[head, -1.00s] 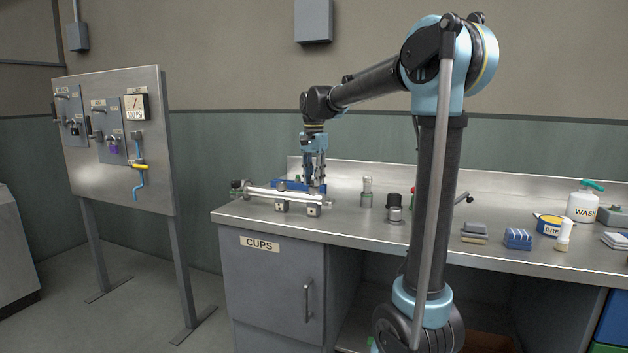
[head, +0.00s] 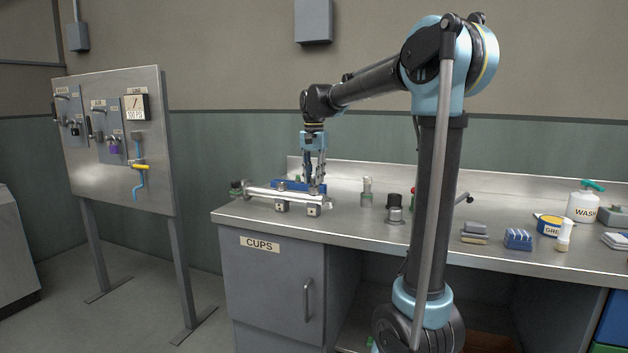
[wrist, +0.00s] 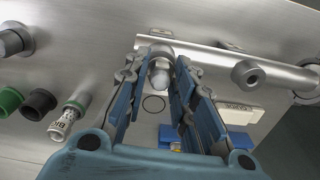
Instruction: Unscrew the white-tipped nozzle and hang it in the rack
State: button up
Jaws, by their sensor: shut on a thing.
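My gripper (head: 317,190) points down at the right end of a metal pipe (head: 275,195) on the bench. In the wrist view, my gripper's fingers (wrist: 165,82) are closed on the metal nozzle (wrist: 159,74), which shows a pale, whitish tip between them. The nozzle is at the end of the pipe (wrist: 210,60). I cannot tell whether its thread is still engaged. A blue rack (head: 290,185) lies behind the pipe. Part of it seems to show below the fingers (wrist: 170,134), mostly covered by my gripper.
The pipe has another short metal port (wrist: 248,74). A small labelled bottle (head: 367,192) and a black-topped fitting (head: 394,208) stand to the right. A panel with valves (head: 115,140) stands left of the bench. A dark ring (wrist: 153,104) lies on the bench.

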jog(key=shift+r, duration=1.85)
jog(key=shift+r, duration=0.15)
jog(key=shift+d, duration=0.1)
